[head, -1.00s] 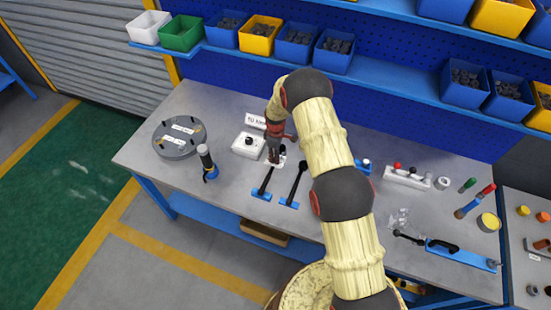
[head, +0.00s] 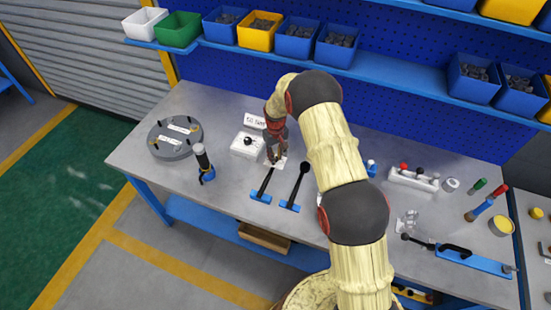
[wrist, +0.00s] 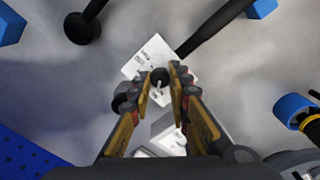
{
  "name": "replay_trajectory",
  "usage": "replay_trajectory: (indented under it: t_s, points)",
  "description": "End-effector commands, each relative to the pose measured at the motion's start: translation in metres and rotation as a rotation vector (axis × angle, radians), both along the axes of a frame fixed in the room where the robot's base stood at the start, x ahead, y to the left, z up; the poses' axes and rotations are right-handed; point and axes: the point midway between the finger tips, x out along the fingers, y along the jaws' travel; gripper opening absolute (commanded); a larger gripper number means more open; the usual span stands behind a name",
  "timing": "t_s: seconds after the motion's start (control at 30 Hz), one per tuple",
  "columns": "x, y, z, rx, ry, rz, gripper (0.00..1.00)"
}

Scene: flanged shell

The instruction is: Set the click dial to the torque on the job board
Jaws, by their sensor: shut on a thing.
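The click dial shows in the wrist view as a small dark knob (wrist: 160,76) on a white plate (wrist: 146,56) with small print. My gripper (wrist: 163,82) has its two fingertips on either side of the knob, shut on it. In the head view my gripper (head: 275,160) points down at the white plate (head: 281,165), and the knob is hidden by the fingers. The job board (head: 256,121) is a small white sign at the back of the bench; its text seems to read 50 Nm, but it is small. The dial's setting cannot be read.
A white box with a black knob (head: 247,142) stands just left of my gripper. Two black-handled tools (head: 294,187) on blue blocks lie in front. A grey round flange (head: 174,138) and an upright tool (head: 203,162) are at left. Bins (head: 297,40) line a shelf above.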

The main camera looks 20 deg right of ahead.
Motion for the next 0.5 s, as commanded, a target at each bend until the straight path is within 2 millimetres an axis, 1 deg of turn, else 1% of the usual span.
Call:
replay_trajectory:
  t_s: [0.2,0.5]
  points:
    - [0.0007,-0.0002,0.0002,0.000,-0.002,-0.056,0.00]
    - [0.0008,-0.0002,0.0008,0.000,-0.001,-0.072,0.00]
